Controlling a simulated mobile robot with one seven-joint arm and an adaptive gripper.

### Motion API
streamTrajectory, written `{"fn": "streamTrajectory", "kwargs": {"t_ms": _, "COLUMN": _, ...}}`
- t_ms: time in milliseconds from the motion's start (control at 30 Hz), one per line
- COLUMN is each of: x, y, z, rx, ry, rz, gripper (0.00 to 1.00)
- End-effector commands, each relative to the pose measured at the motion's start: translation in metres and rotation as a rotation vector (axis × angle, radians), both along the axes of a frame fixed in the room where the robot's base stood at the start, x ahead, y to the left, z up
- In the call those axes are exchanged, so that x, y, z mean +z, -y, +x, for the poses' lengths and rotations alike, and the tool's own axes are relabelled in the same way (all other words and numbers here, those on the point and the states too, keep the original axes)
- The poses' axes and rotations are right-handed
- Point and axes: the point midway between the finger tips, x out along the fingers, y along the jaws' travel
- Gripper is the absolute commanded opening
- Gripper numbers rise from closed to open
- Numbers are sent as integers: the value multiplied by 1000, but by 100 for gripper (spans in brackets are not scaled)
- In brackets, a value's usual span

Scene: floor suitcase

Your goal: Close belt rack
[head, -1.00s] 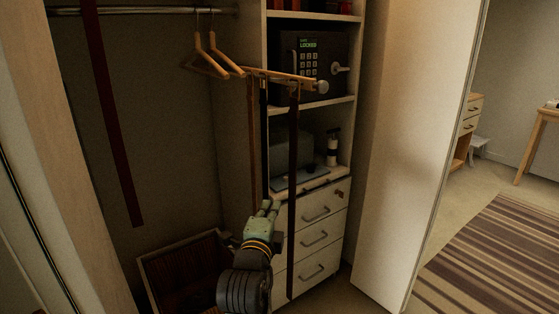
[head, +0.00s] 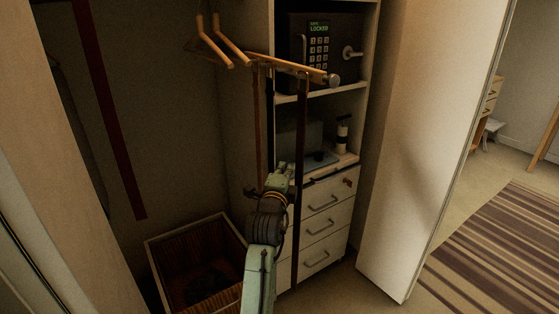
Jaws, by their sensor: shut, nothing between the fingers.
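The belt rack (head: 295,68) is a wooden bar with a round metal end. It sticks out from the closet's side panel in front of the shelves. Dark belts (head: 301,130) and a brown belt (head: 259,130) hang from it. My gripper (head: 283,168) is shut and empty, below the bar and among the hanging belts. I cannot tell whether it touches a belt. My arm hides part of the drawers and the lower ends of some belts.
A safe (head: 322,40) reading LOCKED sits on the shelf behind the rack. Wooden hangers (head: 215,42) hang at left. White drawers (head: 322,225) stand below. An open wooden box (head: 165,262) is on the closet floor. A white door panel (head: 400,150) stands at right, with carpet beyond.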

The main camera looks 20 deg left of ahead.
Motion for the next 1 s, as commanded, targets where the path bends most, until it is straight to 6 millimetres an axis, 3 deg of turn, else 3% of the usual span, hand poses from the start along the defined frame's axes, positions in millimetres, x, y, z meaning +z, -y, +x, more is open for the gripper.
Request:
{"fn": "streamTrajectory", "kwargs": {"t_ms": 200, "x": 1, "y": -20, "z": 13, "rx": 3, "ry": -1, "rz": 0, "gripper": 0}}
{"fn": "streamTrajectory", "kwargs": {"t_ms": 733, "x": -1, "y": -25, "z": 17, "rx": 3, "ry": 1, "rz": 1, "gripper": 0}}
{"fn": "streamTrajectory", "kwargs": {"t_ms": 1000, "x": -5, "y": -43, "z": 30, "rx": 4, "ry": 1, "rz": 2, "gripper": 0}}
